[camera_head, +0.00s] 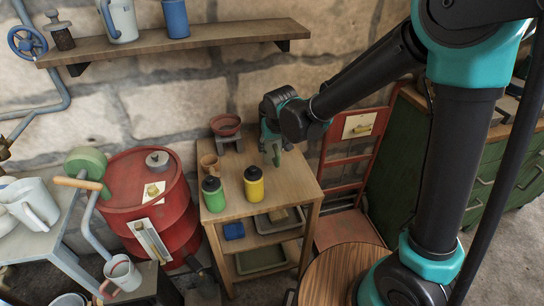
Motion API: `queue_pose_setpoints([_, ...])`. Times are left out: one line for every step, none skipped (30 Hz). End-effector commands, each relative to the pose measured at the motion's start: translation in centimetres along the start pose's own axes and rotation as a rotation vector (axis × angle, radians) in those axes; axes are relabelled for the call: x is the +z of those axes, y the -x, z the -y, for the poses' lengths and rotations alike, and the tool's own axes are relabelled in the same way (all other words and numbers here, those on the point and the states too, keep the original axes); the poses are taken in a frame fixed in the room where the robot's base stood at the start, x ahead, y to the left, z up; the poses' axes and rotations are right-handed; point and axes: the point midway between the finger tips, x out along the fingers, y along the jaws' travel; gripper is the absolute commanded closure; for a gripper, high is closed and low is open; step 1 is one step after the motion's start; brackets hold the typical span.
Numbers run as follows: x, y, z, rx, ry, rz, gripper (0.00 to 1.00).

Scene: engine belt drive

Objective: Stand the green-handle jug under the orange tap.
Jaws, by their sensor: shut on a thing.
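My gripper (272,142) hangs over the back right of a small wooden table (291,186). It is shut on a slim green thing (277,157), mostly hidden by the fingers. I cannot tell whether this is part of a jug. No jug with a clearly green handle and no clearly orange tap can be picked out. Pale jugs show elsewhere: one (32,205) on the grey bench at the left, one (122,274) with a reddish handle low at the left, and one (121,20) on the wall shelf.
A green bottle (214,196), a yellow bottle (253,185), a brown cup (209,165) and a red bowl (226,125) on a stand crowd the table. A red barrel (150,200) stands left, a red hand truck (345,165) right. The table's front right is clear.

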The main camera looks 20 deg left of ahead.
Motion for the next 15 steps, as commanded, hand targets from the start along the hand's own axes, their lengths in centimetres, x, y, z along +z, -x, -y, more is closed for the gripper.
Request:
queue_pose_setpoints([0.1, -0.3, 0.0, 0.0, 0.0, 0.0, 0.79])
queue_pose_setpoints([0.1, -0.4, 0.0, 0.0, 0.0, 0.0, 0.79])
queue_pose_setpoints([0.3, -0.7, 0.0, 0.0, 0.0, 0.0, 0.79])
queue_pose_setpoints([0.4, -0.9, 0.0, 0.0, 0.0, 0.0, 0.79])
queue_pose_setpoints([0.5, -1.2, 0.0, 0.0, 0.0, 0.0, 0.79])
queue_pose_setpoints([0.7, -1.8, 0.0, 0.0, 0.0, 0.0, 0.79])
queue_pose_setpoints([0.8, -2.2, 0.0, 0.0, 0.0, 0.0, 0.79])
queue_pose_setpoints([1.0, -2.5, 0.0, 0.0, 0.0, 0.0, 0.79])
queue_pose_setpoints([1.2, -3.0, 0.0, 0.0, 0.0, 0.0, 0.79])
queue_pose_setpoints([1.3, -3.3, 0.0, 0.0, 0.0, 0.0, 0.79])
queue_pose_setpoints([1.4, -3.5, 0.0, 0.0, 0.0, 0.0, 0.79])
queue_pose_setpoints([1.5, -3.8, 0.0, 0.0, 0.0, 0.0, 0.79])
queue_pose_setpoints([1.6, -3.9, 0.0, 0.0, 0.0, 0.0, 0.79])
queue_pose_setpoints([1.6, -3.9, 0.0, 0.0, 0.0, 0.0, 0.79])
queue_pose_setpoints([1.6, -3.9, 0.0, 0.0, 0.0, 0.0, 0.79])
